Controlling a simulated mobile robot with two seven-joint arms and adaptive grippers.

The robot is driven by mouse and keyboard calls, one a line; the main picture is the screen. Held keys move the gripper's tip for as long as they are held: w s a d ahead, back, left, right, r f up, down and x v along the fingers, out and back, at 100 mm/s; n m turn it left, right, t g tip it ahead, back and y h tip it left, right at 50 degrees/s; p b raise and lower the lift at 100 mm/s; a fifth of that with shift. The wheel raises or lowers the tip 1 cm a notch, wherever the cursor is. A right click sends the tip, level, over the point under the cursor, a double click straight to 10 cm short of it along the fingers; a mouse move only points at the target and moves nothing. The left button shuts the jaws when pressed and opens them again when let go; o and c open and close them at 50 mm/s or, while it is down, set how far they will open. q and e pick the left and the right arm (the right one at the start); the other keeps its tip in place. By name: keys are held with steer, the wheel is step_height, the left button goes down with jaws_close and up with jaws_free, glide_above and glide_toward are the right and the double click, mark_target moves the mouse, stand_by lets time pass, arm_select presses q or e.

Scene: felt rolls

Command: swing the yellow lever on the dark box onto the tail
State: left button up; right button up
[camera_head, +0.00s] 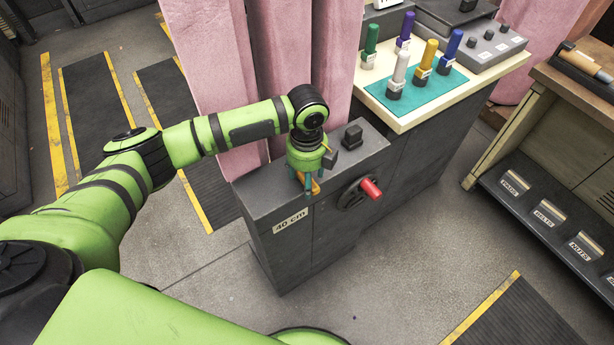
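The dark box (285,245) stands in the middle with a "40 cm" label on its front. A small part of the yellow lever (314,187) shows at the top front edge of the box, beneath my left gripper (309,178). The gripper points down over the box top, with its fingers at the lever. The gripper body hides most of the lever, and I cannot tell whether the fingers close on it. I cannot make out the tail. My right gripper is out of view.
A crank with a red handle (371,188) sticks out from the box front. A black knob (352,136) stands on its top. Pink felt rolls (215,60) rise behind. Coloured upright tools stand on a teal mat (434,88) at the right. A shelf with labelled bins (550,212) is further right.

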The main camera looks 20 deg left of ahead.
arm_select(q)
steer(key=shift+f, duration=0.55)
jaws_close()
